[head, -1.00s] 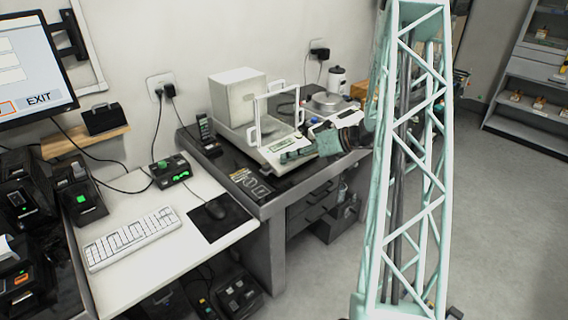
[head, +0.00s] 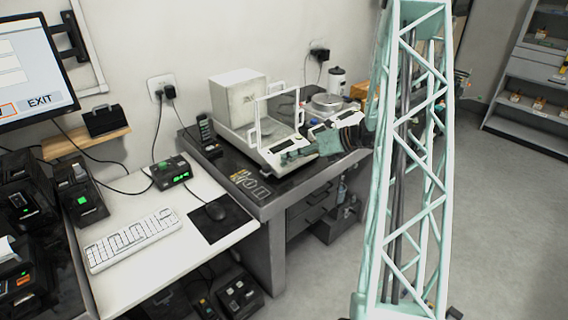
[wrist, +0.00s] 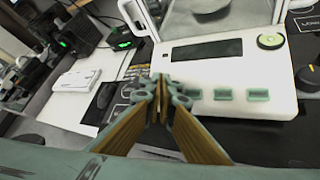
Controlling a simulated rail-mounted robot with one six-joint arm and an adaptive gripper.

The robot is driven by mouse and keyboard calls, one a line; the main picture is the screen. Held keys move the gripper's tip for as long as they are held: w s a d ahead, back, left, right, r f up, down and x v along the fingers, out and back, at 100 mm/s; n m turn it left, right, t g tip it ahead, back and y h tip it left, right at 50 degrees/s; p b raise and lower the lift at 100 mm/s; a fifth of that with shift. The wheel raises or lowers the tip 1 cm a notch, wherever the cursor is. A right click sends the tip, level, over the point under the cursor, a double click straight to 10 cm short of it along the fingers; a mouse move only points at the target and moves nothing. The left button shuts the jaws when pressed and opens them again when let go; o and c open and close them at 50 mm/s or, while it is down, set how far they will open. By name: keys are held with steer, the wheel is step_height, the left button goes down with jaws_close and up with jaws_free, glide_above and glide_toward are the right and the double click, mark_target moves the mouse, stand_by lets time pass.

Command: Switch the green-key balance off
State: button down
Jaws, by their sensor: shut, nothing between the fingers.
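The balance with green keys (head: 262,152) is white, with a clear draft shield, and stands on the dark bench. In the wrist view its front panel (wrist: 240,75) fills the upper right, with a dark display (wrist: 206,50) and a row of green keys (wrist: 258,95) below it. My gripper (wrist: 163,84) is shut and empty. Its tips overlap the left end of the key row in the wrist view and may hide part of it. I cannot tell whether they touch the panel. In the head view my gripper (head: 290,158) is at the balance's front edge.
A second balance with a round pan (head: 325,103) stands to the right, behind my wrist. A handset (head: 206,133) is left of the balance. A keyboard (head: 133,238) and mouse (head: 216,209) lie on the white desk.

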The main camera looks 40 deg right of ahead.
steer(key=shift+r, duration=0.25)
stand_by(0.3)
steer(key=shift+s+r+p, duration=0.25)
steer(key=shift+r+p, duration=0.3)
steer(key=shift+r, duration=0.25)
steer(key=shift+s+r+p, duration=0.3)
steer(key=shift+r+p, duration=0.25)
steer(key=shift+r, duration=0.2)
steer(key=shift+s+r+p, duration=0.25)
steer(key=shift+r+p, duration=0.3)
steer(key=shift+r, duration=0.25)
